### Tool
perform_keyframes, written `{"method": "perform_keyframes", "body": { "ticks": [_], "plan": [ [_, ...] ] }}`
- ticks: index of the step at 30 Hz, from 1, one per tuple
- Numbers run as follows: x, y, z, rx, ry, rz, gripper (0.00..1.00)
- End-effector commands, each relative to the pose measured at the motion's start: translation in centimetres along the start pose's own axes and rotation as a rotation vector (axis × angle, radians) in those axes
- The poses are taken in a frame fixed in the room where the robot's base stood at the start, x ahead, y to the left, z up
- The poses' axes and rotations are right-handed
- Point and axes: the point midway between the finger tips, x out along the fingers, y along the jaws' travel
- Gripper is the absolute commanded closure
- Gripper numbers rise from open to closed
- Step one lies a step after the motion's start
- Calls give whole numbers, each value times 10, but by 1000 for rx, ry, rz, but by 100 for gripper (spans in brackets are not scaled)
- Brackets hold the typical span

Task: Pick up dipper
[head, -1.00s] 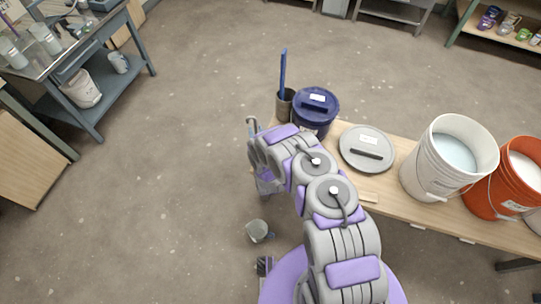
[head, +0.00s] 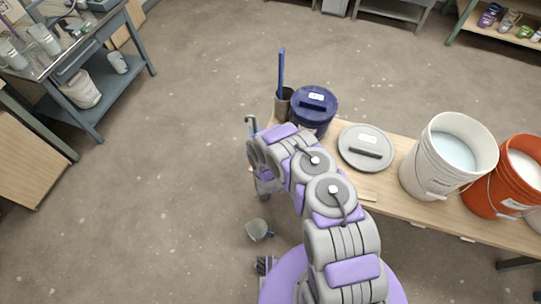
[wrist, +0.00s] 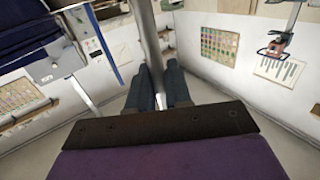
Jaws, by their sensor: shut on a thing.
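The dipper shows in the head view as a grey cup (head: 257,230) low beside the table's left end, with the floor behind it. A hooked grey handle end (head: 251,121) shows above it, left of my arm. The middle of the handle is mostly hidden by my arm and hand. In the wrist view a straight metal handle (wrist: 145,40) runs down between the two dark fingers of my gripper (wrist: 160,90). My gripper is shut on this handle. The dipper's cup is not visible in the wrist view.
On the wooden table (head: 395,208) stand a dark blue lidded bucket (head: 315,123), a cup (head: 284,103) holding a blue-handled tool, a grey lid (head: 360,137), a white bucket (head: 425,165) and an orange bucket (head: 500,185). Open floor lies left. A blue-grey workbench (head: 130,48) stands upper left.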

Motion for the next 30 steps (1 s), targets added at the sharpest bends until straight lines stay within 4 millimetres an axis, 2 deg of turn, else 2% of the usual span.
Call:
{"method": "perform_keyframes", "body": {
  "ticks": [23,30],
  "plan": [
    [0,0,-1,0,1,-1,100],
    [7,1,-12,0,2,0,100]
  ]
}}
